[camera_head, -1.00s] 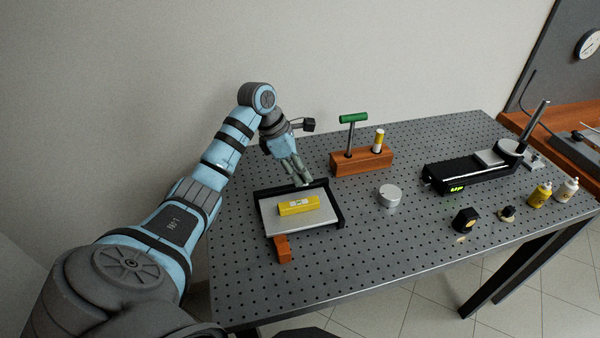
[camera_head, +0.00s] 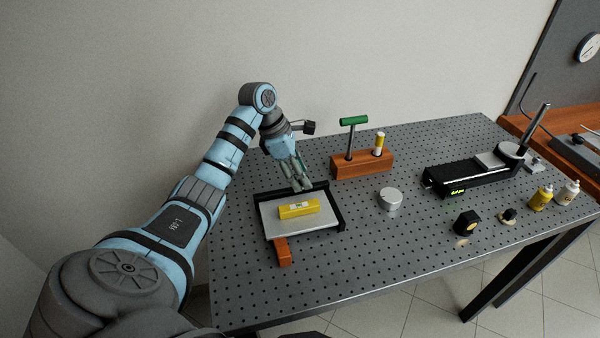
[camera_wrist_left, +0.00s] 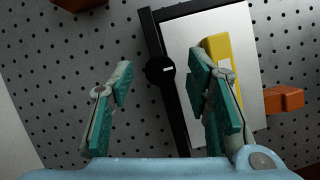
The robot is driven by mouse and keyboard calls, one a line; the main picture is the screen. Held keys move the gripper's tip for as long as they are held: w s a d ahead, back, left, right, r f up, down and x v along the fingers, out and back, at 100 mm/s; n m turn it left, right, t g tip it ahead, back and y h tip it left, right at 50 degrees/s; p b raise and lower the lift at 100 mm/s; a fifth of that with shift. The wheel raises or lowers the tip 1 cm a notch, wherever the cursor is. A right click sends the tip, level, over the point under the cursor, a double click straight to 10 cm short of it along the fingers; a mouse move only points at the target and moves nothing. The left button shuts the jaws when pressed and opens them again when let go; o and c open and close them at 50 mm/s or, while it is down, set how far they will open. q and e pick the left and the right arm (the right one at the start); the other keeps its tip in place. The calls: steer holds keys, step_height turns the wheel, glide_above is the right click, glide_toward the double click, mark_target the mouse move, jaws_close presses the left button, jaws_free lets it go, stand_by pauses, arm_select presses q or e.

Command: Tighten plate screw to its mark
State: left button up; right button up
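The plate (camera_head: 277,220) is a pale tilting plate in a black frame on the perforated table. A yellow spirit level (camera_head: 299,209) lies on it and also shows in the left wrist view (camera_wrist_left: 218,48). A round black screw knob (camera_wrist_left: 160,71) with a short white mark sits at the frame's edge in the left wrist view. My left gripper (camera_head: 301,188) points down at the plate's back edge. In the left wrist view it is open (camera_wrist_left: 161,75), with the knob between its fingertips and a gap on both sides. The knob is hidden in the head view. My right gripper is out of view.
An orange-brown block (camera_head: 283,251) sticks out at the frame's front. A wooden holder (camera_head: 347,165) with a green-handled tool (camera_head: 353,120) stands behind right. A silver cylinder (camera_head: 390,199) and a black rail device (camera_head: 470,176) are farther right. The table's front left is clear.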

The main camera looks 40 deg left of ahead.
arm_select(q)
steer(key=v, duration=0.7)
steer(key=shift+r, duration=0.2)
steer(key=shift+a, duration=0.1)
